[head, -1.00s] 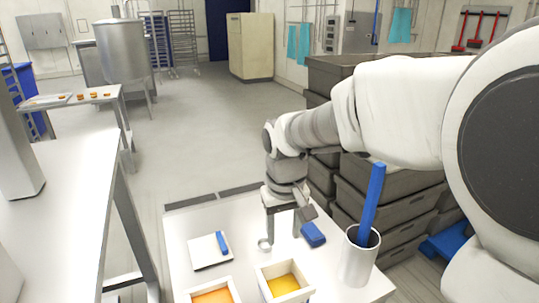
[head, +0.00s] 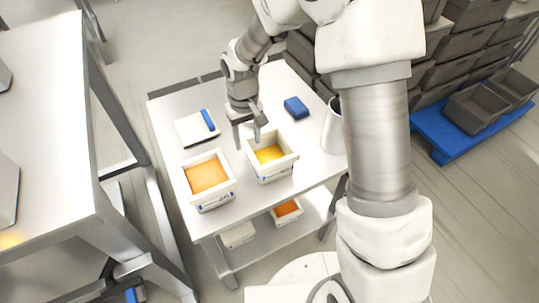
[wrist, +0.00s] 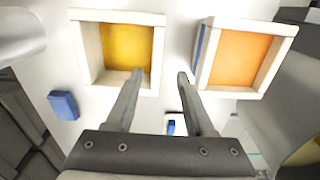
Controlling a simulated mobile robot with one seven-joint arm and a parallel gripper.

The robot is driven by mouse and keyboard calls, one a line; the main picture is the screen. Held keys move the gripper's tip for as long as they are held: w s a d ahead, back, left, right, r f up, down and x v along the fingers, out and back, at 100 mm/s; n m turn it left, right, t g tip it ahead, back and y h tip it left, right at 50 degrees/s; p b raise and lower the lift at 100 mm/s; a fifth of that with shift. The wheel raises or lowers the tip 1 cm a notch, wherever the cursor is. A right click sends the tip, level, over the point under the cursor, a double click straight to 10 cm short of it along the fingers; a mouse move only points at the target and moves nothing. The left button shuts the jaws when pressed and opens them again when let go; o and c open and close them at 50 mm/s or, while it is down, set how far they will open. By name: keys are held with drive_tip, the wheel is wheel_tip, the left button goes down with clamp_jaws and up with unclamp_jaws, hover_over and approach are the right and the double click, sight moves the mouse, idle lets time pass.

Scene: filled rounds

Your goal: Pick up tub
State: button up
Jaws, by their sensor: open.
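Two white square tubs stand side by side on the small white table (head: 165,110). The tub with yellow filling (head: 271,171) is on the right in the head view, and the tub with orange filling (head: 211,200) is on the left. My gripper (head: 247,143) is open and empty, pointing down at the yellow tub's back left corner. In the wrist view the yellow tub (wrist: 90,62) is at left and the orange tub (wrist: 250,94) at right. One fingertip overlaps the yellow tub's inside, the other the gap between tubs. I cannot tell whether they touch its wall.
A white scale (head: 188,132) with a blue strip, a blue block (head: 296,107) and a metal cylinder (head: 330,135) stand on the table. A lower shelf holds another orange-filled tub (head: 287,212) and a white tub (head: 238,238). Grey crates (head: 455,60) are stacked at right.

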sight(251, 153)
drive_tip(key=shift+d+f, duration=0.15)
drive_tip(key=shift+f, duration=1.5)
drive_tip(key=shift+d+f, duration=0.15)
drive_tip(key=shift+f, duration=1.5)
clamp_jaws()
